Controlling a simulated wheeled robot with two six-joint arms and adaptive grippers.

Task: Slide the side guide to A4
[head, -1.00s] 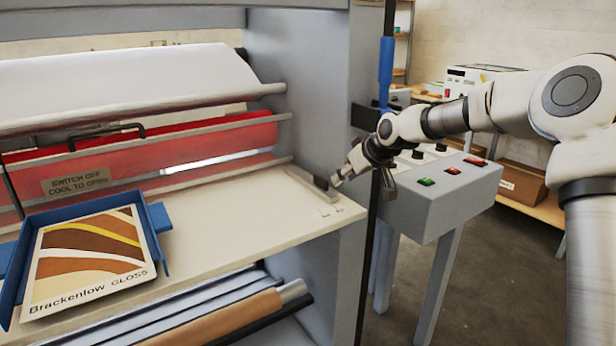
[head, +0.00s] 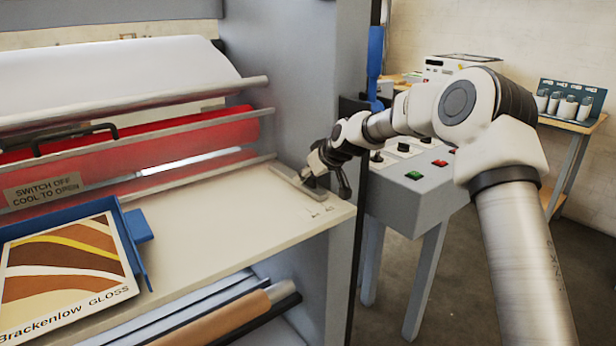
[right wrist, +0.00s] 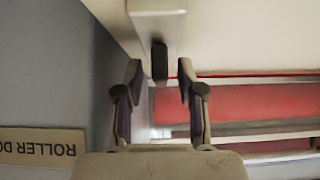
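The side guide (head: 288,183) is a slim grey bar lying at the right end of the cream feed table (head: 200,232). Small size marks (head: 321,211) are printed on the table near its front end, too small to read surely. My right gripper (head: 311,179) is at the guide and partly covers it in the head view. In the right wrist view the guide (right wrist: 157,18) is at the top, with a dark knob (right wrist: 159,62) on its end. The open fingers (right wrist: 159,74) stand on either side of the knob, with gaps visible. My left gripper is not in view.
A blue tray (head: 136,245) with a Brackenlow Gloss sheet (head: 65,270) lies on the table's left. Red rollers (head: 190,146) run behind the table. The machine's side wall (head: 300,80) and a grey control box (head: 425,195) with buttons flank my right arm.

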